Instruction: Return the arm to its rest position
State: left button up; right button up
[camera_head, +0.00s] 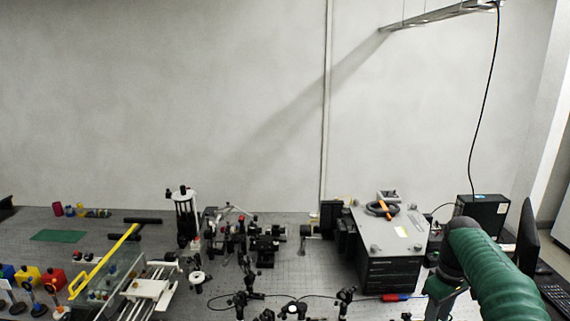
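My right arm (490,270) comes in from the lower right in a ribbed green sleeve. It bends at a dark joint, and a green and dark link (442,285) runs down from there to the bottom edge. The fingers of my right gripper are not visible. My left arm and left gripper do not show.
A dark instrument box (390,272) with an orange-handled tool (382,209) on top stands just left of my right arm. A monitor (527,240) and keyboard (557,297) are to its right. Optical mounts (266,245) crowd the bench middle; a yellow-handled frame (105,260) stands left.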

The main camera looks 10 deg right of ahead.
jog(key=s+a+f+m+t+b, duration=0.1)
jog(key=s+a+f+b, duration=0.2)
jog(key=a, duration=0.4)
jog(key=s+a+f, duration=0.2)
jog(key=a+f, duration=0.4)
jog(key=a, duration=0.1)
jog(key=s+a+f+m+b, duration=0.1)
jog(key=s+a+f, duration=0.3)
jog(key=s, duration=0.3)
jog(key=s+a+f+m+t+b, duration=0.1)
jog(key=s+a+f+b, duration=0.1)
jog(key=s+a+f, duration=0.3)
jog(key=s, duration=0.3)
jog(key=shift+f, duration=0.2)
